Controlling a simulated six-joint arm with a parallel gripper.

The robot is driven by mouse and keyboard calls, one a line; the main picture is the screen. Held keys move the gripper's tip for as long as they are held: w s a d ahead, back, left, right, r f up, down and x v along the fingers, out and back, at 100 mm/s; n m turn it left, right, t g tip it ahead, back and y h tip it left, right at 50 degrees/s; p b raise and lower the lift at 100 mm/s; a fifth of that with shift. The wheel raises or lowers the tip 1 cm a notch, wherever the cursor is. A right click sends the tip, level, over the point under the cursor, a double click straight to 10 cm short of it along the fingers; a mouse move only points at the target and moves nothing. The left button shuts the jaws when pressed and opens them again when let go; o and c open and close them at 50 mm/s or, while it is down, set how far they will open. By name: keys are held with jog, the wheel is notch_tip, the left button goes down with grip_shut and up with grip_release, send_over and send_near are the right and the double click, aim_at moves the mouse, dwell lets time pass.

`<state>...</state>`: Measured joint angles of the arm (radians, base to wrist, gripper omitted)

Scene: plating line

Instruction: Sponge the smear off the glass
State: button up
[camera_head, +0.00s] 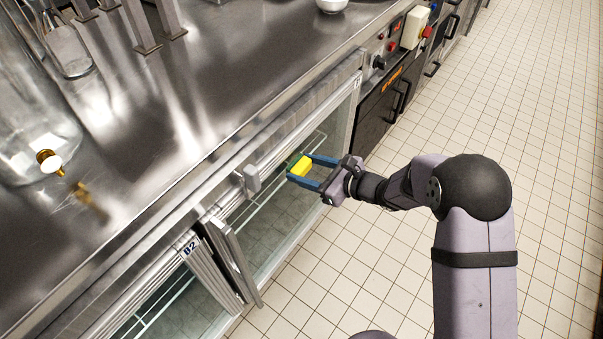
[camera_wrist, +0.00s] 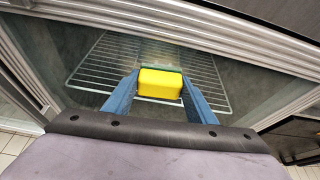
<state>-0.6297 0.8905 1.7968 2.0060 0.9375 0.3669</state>
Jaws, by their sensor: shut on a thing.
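A yellow sponge (camera_head: 300,166) is between the two blue fingers of my gripper (camera_head: 309,172), which is shut on it. The sponge also shows in the wrist view (camera_wrist: 162,83), with a thin green edge along its back, between the fingertips of my gripper (camera_wrist: 162,86). My gripper is in front of the glass (camera_head: 283,222) of the cabinet below the steel counter. In the wrist view the glass (camera_wrist: 75,45) lies beyond the sponge, with a wire shelf behind it. I cannot tell whether the sponge touches the glass. I make out no smear in either view.
The steel counter (camera_head: 190,110) runs above the cabinet, with a large glass jar (camera_head: 30,110) with a brass tap at left. A latch (camera_head: 250,180) sticks out near my gripper. The tiled floor (camera_head: 480,110) is clear at right.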

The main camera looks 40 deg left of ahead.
jog(key=shift+w, duration=0.65)
jog(key=shift+w, duration=0.15)
jog(key=shift+w+r, duration=0.1)
jog(key=shift+w, duration=0.1)
jog(key=shift+w+b, duration=0.35)
jog(key=shift+w, duration=1.25)
jog(key=shift+s+a, duration=0.1)
jog(key=shift+s, duration=0.05)
jog(key=shift+s+b, duration=0.7)
jog(key=shift+s, duration=1.2)
